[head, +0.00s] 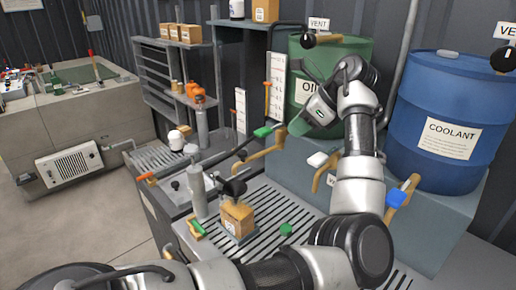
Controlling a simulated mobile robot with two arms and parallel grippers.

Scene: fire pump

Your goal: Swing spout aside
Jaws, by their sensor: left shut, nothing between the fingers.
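Several brass-coloured spouts stick out along the drum stand. The left spout (262,154) has a green handle (263,131) and curves down over the slatted grate. A second spout (319,176) has a white handle (317,159), and a third (402,192) has a blue handle (396,198). My left gripper (298,126) is shut and empty. It is in front of the green OIL drum (352,50), to the right of the green handle and apparently apart from it. My forearm partly hides the stand. My right gripper is not in view.
A blue COOLANT drum (447,98) stands at the right. A small cardboard box (237,217) and a grey bottle (197,188) stand on or by the grate (270,208).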

